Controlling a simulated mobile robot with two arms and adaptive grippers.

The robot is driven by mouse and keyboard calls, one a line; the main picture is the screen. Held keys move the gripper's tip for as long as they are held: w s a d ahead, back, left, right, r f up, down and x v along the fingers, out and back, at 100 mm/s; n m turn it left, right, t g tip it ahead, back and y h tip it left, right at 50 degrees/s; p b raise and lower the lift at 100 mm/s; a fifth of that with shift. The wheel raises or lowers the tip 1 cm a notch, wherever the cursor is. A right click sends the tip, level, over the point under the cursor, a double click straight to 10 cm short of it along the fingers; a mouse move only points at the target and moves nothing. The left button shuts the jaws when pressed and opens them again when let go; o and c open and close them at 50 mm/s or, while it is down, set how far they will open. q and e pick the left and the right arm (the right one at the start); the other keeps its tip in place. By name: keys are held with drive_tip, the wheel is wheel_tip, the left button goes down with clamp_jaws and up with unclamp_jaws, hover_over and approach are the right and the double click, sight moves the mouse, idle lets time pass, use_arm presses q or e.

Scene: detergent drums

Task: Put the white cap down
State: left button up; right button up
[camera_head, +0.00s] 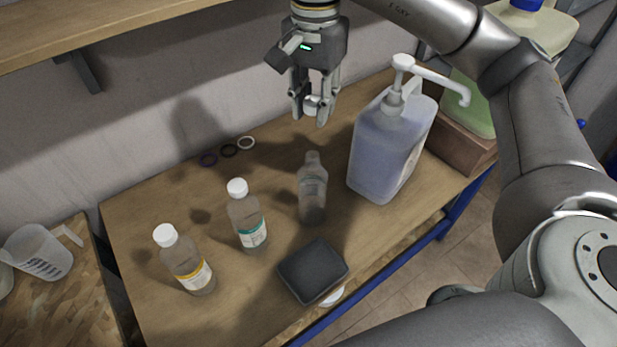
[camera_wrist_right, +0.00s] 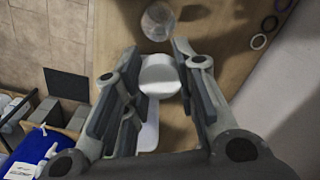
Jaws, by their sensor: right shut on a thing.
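The white cap (camera_head: 312,104) is between the fingers of my right gripper (camera_head: 315,106), held in the air above the back of the wooden table (camera_head: 130,215). In the right wrist view the white cap (camera_wrist_right: 160,76) sits between the fingertips of the right gripper (camera_wrist_right: 155,70), which is shut on it. An uncapped clear bottle (camera_head: 312,190) stands upright on the table below and in front of the gripper; its round top also shows in the right wrist view (camera_wrist_right: 158,20). My left gripper is not in view.
Two white-capped bottles (camera_head: 246,218) (camera_head: 183,262) stand to the left. A large pump bottle (camera_head: 388,145) stands close on the right. A dark box (camera_head: 313,271) lies in front. Several rings (camera_head: 229,150) lie near the wall. A shelf (camera_head: 110,28) is above left.

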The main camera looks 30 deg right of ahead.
drive_tip(key=shift+r+p, duration=0.55)
drive_tip(key=shift+r, duration=0.4)
drive_tip(key=shift+f, duration=0.15)
drive_tip(key=shift+s+a+f+n, duration=0.1)
drive_tip(key=shift+a+f+n, duration=0.05)
drive_tip(key=shift+f+n, duration=0.15)
drive_tip(key=s+a+f+n, duration=0.4)
drive_tip(key=f+n, duration=0.5)
drive_tip(key=n, duration=0.1)
drive_tip(key=shift+s+a+f, duration=0.2)
drive_tip(key=shift+s, duration=0.15)
